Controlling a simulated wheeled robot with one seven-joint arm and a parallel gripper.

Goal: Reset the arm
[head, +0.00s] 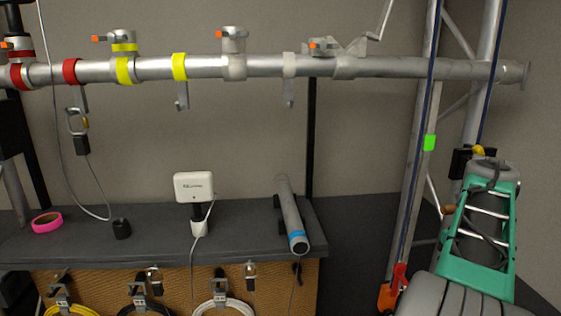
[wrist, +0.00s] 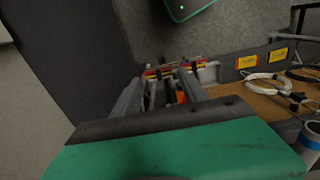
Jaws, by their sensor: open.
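My gripper (wrist: 163,88) shows in the wrist view beyond the green and black housing of my wrist. Its two grey fingers stand apart, and I see nothing held between them. Some red, yellow and orange items show behind and between the fingers, too small to make out. In the head view my arm, with a green shell and grey links, rises at the lower right beside the truss upright. I cannot make out the fingers clearly there.
A horizontal truss pipe (head: 210,68) with clamps and coloured bands crosses above a dark bench (head: 150,238). The bench holds pink tape (head: 47,222), a white box device (head: 194,186) and a grey cylinder (head: 290,217). A truss upright (head: 411,190) stands left of my arm.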

